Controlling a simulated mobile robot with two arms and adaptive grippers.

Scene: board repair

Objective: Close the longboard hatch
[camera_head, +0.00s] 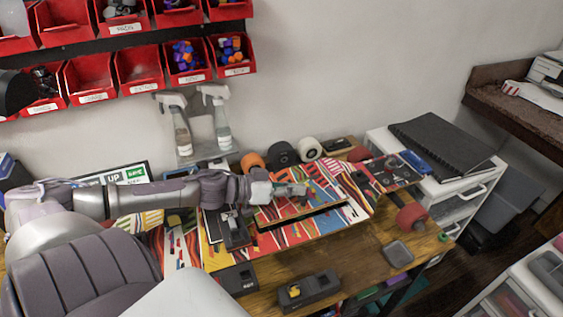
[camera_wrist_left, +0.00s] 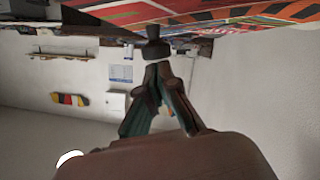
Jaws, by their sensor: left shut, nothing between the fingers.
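The longboard (camera_head: 325,222), with a bright red, yellow and blue pattern, lies across the wooden workbench in the head view. A long dark slot (camera_head: 305,217) shows in its middle; a patterned panel stands along its far side, seemingly the hatch, though its exact angle is hard to tell. My left gripper (camera_head: 298,190) is shut and empty, over the far side of the slot near that panel. In the left wrist view, the closed fingertips (camera_wrist_left: 156,68) point at a dark knob-like part (camera_wrist_left: 154,46) close to the patterned board edge (camera_wrist_left: 230,18). My right gripper is not in view.
A black device (camera_head: 235,232) sits left of the slot. Wheels (camera_head: 283,153) and spray bottles (camera_head: 220,125) stand behind the board. Another black tool (camera_head: 308,291) and a grey dish (camera_head: 398,253) lie in front. Red bins (camera_head: 138,65) hang on the wall.

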